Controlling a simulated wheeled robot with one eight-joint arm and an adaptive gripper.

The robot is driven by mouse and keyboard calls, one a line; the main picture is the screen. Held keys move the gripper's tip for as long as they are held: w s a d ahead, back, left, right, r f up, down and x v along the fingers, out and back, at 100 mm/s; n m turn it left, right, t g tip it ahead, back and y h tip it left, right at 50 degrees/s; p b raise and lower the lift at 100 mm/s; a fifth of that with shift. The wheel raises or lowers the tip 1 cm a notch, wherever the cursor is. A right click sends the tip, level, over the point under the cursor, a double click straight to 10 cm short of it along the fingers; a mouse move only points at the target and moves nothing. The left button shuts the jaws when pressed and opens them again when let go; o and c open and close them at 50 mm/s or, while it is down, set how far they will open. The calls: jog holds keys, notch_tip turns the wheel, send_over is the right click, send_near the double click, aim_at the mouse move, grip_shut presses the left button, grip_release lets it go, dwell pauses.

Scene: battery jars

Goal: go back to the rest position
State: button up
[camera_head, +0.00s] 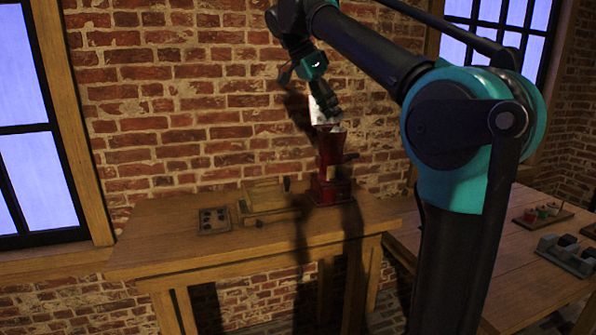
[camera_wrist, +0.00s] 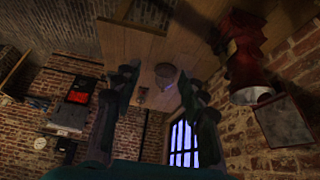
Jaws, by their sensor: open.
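My gripper (camera_head: 330,106) is raised in front of the brick wall, just above the red device on the left wooden table. In the wrist view its two fingers stand apart, with nothing between them in grasp (camera_wrist: 160,90). The red device (camera_head: 331,165) stands upright, with a pale flap at its top beside my gripper. The wrist view is turned over, and the red device (camera_wrist: 243,55) hangs from the upper right there, off to the side of the fingers. I cannot tell whether the gripper touches the flap.
The left wooden table (camera_head: 180,250) also bears a dark plate with holes (camera_head: 213,220) and a wooden frame (camera_head: 265,196). The right table (camera_head: 515,275) bears a tray of small coloured jars (camera_head: 543,212) and a grey block (camera_head: 566,255). Windows flank the brick wall.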

jog(key=s+d+f+n+y, duration=0.2)
jog(key=d+f+n, duration=0.15)
jog(key=f, duration=0.95)
jog(key=s+d+f+n+y, duration=0.1)
jog(key=d+f+n, duration=0.25)
jog(key=f, duration=1.05)
jog(key=s+d+f+n+t+y, duration=0.1)
jog(key=s+f+n, duration=0.2)
jog(key=s+f, duration=0.5)
jog(key=s+d+f+n+t+y, duration=0.1)
jog(key=s+d+f+n, duration=0.1)
jog(key=s+f, duration=0.7)
notch_tip(320, 180, down, 6)
jog(key=shift+d+f+n, duration=0.1)
jog(key=shift+d+n, duration=0.2)
jog(key=shift+n, duration=0.6)
jog(key=shift+s, duration=0.1)
jog(key=shift+c, duration=0.6)
